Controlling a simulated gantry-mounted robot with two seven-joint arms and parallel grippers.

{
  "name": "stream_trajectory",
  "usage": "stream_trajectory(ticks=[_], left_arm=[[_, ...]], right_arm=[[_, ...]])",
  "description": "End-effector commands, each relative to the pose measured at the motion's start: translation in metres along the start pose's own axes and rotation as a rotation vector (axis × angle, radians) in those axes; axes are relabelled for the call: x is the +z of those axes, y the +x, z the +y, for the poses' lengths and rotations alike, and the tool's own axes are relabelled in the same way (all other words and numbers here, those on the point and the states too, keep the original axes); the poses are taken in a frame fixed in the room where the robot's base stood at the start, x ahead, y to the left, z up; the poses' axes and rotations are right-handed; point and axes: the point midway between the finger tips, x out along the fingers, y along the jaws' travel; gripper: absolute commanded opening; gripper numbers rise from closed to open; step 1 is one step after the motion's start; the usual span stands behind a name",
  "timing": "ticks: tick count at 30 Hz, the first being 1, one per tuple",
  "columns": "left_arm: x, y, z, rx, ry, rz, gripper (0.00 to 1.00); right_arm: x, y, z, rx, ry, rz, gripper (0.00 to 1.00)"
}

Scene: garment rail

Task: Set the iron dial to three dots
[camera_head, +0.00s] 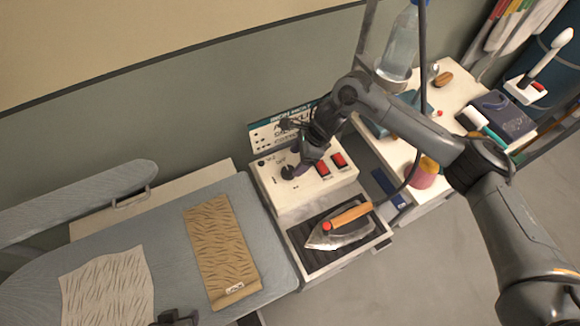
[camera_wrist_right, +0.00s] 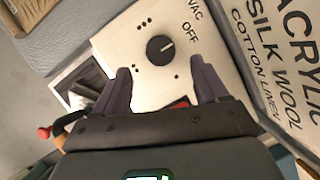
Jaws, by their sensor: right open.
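The black iron dial (camera_wrist_right: 160,49) sits on the white control box (camera_head: 318,187). In the right wrist view, its white pointer line is turned toward the OFF label (camera_wrist_right: 190,34). A small cluster of dots (camera_wrist_right: 145,23), which looks like three, is printed at the dial's upper left. Other small dot marks lie nearer my fingers. My right gripper (camera_wrist_right: 162,74) is open and empty, with its fingertips apart on either side of the dial and just short of it. In the head view, my right gripper (camera_head: 296,171) partly hides the dial. A dark part at the bottom edge may be my left gripper (camera_head: 178,318); its jaws are unclear.
The iron (camera_head: 340,230) rests on a dark ribbed tray in front of the box. Red switches (camera_head: 331,164) sit right of the dial. A lettered sign (camera_head: 283,131) stands behind. The ironing board (camera_head: 175,270) with two cloths is left; a cluttered white table (camera_head: 450,100) is right.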

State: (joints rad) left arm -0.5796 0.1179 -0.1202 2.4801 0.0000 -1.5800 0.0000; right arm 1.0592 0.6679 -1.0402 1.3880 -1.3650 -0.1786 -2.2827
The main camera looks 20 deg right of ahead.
Motion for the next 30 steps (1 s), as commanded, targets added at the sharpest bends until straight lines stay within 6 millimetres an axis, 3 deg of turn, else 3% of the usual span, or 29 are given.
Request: stream_trajectory(ticks=[6, 12, 25, 30], left_arm=[[-0.001, -0.004, -0.002, -0.006, 0.007, -0.001, 0.43], [-0.001, -0.005, -0.002, -0.006, 0.007, -0.001, 0.43], [-0.002, -0.006, 0.0, 0.001, -0.002, 0.0, 0.43], [-0.002, -0.006, 0.001, 0.004, -0.005, 0.001, 0.43]], right_arm=[[0.0, 0.035, 0.001, 0.002, 0.002, 0.002, 0.73], [0.0, 0.054, 0.001, 0.0, 0.002, 0.001, 0.73], [0.0, 0.061, 0.0, -0.002, 0.001, 0.001, 0.73], [0.0, 0.061, 0.0, -0.002, 0.001, 0.001, 0.47]])
